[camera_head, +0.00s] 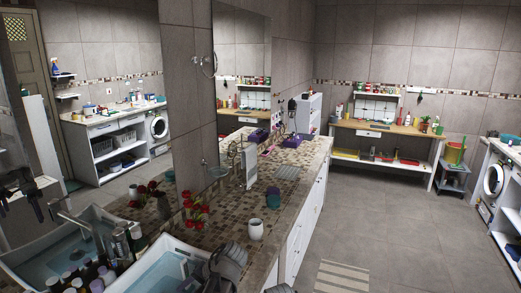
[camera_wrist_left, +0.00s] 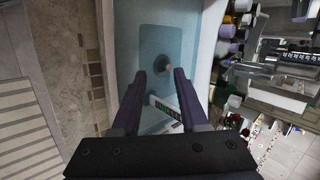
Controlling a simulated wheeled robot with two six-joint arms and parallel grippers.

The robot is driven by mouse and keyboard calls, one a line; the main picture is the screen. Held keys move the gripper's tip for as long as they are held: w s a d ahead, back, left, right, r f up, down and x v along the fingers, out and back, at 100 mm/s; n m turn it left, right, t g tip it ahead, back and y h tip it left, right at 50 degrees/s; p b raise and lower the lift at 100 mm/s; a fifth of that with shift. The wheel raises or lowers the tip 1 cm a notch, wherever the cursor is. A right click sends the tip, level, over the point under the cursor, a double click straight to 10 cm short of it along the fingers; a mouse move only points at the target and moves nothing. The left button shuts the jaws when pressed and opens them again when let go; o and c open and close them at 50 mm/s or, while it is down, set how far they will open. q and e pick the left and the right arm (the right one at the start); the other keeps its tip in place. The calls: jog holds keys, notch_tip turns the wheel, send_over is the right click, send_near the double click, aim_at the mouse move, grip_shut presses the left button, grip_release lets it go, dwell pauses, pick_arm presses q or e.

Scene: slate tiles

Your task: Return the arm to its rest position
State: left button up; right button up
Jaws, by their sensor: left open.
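My left gripper (camera_head: 225,266) is at the bottom of the head view, over the right side of the sink (camera_head: 158,268). In the left wrist view the two dark fingers of this gripper (camera_wrist_left: 160,76) stand wide apart with nothing held between them. The pale blue basin of the sink (camera_wrist_left: 160,40) lies below them, with a round dark drain. A small white item with green marks (camera_wrist_left: 165,108) shows between the fingers, near the basin's edge. My right gripper cannot be made out.
Several bottles (camera_head: 88,278) crowd the left of the sink. Red flowers (camera_head: 194,206) and a white cup (camera_head: 256,229) stand on the mosaic counter (camera_head: 225,232). A mirror covers the wall at left. The tiled floor on the right is clear around a striped rug (camera_head: 342,277).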

pick_arm(q)
jog(key=s+d+f+h+b, duration=0.1)
jog(key=s+d+f+h, duration=0.2)
jog(key=s+d, duration=0.4)
jog(key=s+d+f+m+g+h+b, duration=0.1)
jog(key=s+d+f+h, duration=0.3)
jog(key=s+d, duration=0.4)
jog(key=shift+s+d+f+m, duration=0.3)
jog(key=shift+d+f, duration=0.35)
jog(key=shift+f, duration=0.15)
